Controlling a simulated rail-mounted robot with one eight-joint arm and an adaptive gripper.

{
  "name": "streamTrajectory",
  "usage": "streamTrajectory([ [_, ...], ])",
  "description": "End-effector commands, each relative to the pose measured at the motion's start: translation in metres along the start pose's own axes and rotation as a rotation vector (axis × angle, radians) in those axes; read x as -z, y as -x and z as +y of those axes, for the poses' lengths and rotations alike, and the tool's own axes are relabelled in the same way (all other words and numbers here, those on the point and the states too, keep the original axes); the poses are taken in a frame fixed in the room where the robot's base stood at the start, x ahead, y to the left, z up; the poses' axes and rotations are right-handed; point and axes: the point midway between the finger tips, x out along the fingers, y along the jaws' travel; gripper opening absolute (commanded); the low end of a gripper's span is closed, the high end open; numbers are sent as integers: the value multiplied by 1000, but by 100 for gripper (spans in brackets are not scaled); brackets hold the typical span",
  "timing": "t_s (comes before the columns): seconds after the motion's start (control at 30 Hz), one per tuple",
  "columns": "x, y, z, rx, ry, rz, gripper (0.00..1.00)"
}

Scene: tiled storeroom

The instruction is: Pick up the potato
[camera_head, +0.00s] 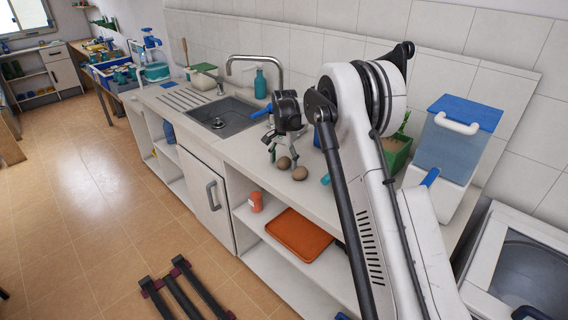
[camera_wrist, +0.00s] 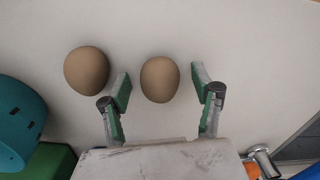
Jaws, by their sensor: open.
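Two smooth, brown, rounded things that look like potatoes lie on the white counter (camera_head: 235,150). One potato-like thing (camera_wrist: 159,79) is between the spread fingers of my gripper (camera_wrist: 160,88) in the wrist view, with a gap on each side. The other (camera_wrist: 87,70) lies to its left, outside the left finger. In the head view the pair shows as one on the left (camera_head: 284,163) and one on the right (camera_head: 299,173), just below my gripper (camera_head: 278,153). My gripper is open and holds nothing. I cannot tell its height above the counter.
A teal object (camera_wrist: 20,120) lies left of the pair in the wrist view. In the head view, a sink (camera_head: 220,115) and teal bottle (camera_head: 260,83) stand left, a green planter (camera_head: 397,152) and blue-lidded container (camera_head: 445,140) right. An orange tray (camera_head: 298,235) is on the shelf below.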

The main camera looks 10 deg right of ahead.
Motion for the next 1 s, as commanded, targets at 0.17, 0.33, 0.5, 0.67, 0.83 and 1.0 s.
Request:
streamTrajectory([
  [0.17, 0, -5, 0, 0, 0, 0, 61],
  [0.33, 0, -5, 0, 0, 0, 0, 51],
  [0.5, 0, -4, 0, 0, 0, 0, 28],
  [0.67, 0, -4, 0, 0, 0, 0, 10],
  [0.83, 0, -4, 0, 0, 0, 0, 10],
  [1.0, 0, 0, 0, 0, 0, 0, 10],
])
